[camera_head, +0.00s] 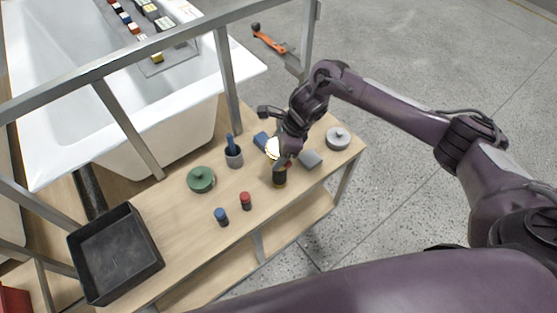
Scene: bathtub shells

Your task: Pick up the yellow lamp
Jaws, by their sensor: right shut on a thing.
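My right gripper (283,163) reaches down over the right part of the wooden bench and is shut on the lamp. The lamp shows as a bright, pale yellow-white round part (273,148) beside the gripper's left side. A dark cylinder with a yellowish lower edge (279,177) shows just below the fingers; I cannot tell whether it is part of the lamp or a separate thing. The wrist and fingers hide much of the lamp, and I cannot tell whether it touches the bench. My left gripper is not in view.
A metal frame post (228,90) stands behind.

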